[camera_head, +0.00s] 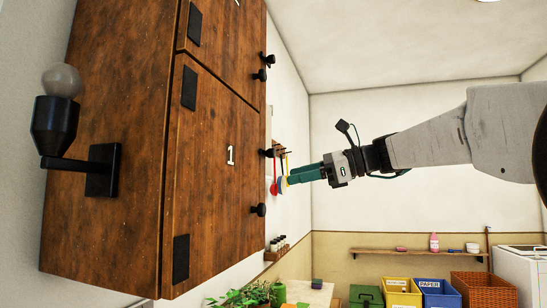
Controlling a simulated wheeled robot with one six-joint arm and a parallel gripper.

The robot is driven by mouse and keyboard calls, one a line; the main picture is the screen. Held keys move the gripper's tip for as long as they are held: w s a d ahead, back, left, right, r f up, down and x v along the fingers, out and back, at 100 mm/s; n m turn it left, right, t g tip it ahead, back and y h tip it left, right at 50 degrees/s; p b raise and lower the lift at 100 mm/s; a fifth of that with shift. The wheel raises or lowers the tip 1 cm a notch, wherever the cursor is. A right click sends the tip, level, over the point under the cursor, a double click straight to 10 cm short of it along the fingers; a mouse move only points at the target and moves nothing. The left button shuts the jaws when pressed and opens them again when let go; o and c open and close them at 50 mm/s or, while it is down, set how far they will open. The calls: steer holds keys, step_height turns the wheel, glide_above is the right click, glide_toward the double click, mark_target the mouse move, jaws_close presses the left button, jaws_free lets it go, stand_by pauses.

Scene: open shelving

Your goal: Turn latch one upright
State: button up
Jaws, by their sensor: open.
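The wooden cabinet door marked "1" (215,190) is shut, on the left. Two dark fittings stand out at its right edge: an upper one (266,153) and a lower knob (258,209). I cannot tell for certain which is latch one, nor the latch's angle, as both are small and seen from the side. My gripper (290,177) comes in from the right with teal fingers pointing left at the door edge, at a height between the two fittings. It looks empty and appears apart from them. The gap between the fingers is hard to see from here.
Another cabinet door (228,40) with two dark fittings (265,66) is above. A black wall lamp (55,125) is on the cabinet's left side. Hanging utensils (274,185) and a small shelf of jars (277,245) are behind my gripper. Bins (400,292) stand low at the back.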

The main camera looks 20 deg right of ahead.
steer(key=m+t+y, duration=0.1)
steer(key=m+y, duration=0.1)
glide_toward(269, 153)
steer(key=w, duration=0.1)
steer(key=x, duration=0.7)
steer(key=shift+w, duration=0.2)
steer(key=shift+r, duration=0.1)
jaws_close()
